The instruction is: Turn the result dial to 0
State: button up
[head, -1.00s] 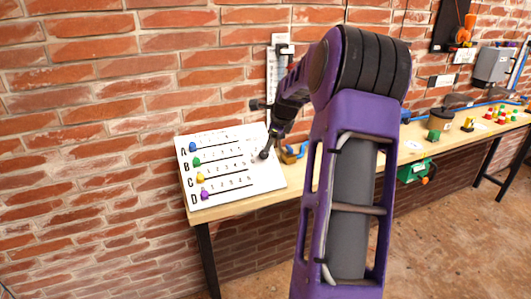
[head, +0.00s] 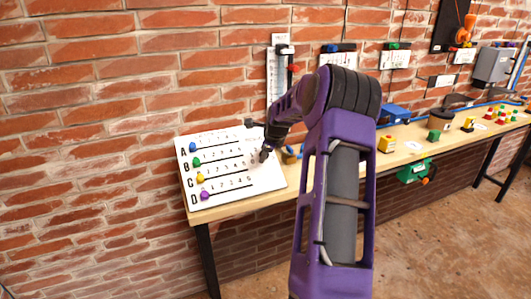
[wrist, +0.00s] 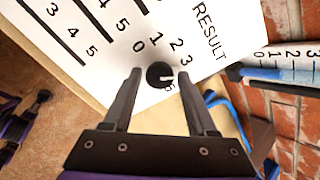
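The result dial (wrist: 160,75) is a small round black knob on a white board (head: 270,181), with numbers around it and the word RESULT above. In the wrist view, my gripper (wrist: 159,73) has its two dark fingers apart, one on each side of the dial. Gaps seem to show between the fingers and the knob, so contact cannot be made out. The 0 lies by the left fingertip and a 5 shows just below the knob. The dial's pointer setting is not clear. In the head view, my gripper (head: 265,153) is at the board's right side and the dial is too small to read.
The board has lettered slider rows with blue (head: 193,147), green (head: 196,162), yellow (head: 200,177) and purple (head: 204,195) knobs. A vertical scale (head: 280,75) hangs on the brick wall close by. A blue box (head: 396,113) and other fixtures stand along the workbench to the right.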

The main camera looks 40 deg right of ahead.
grip_shut()
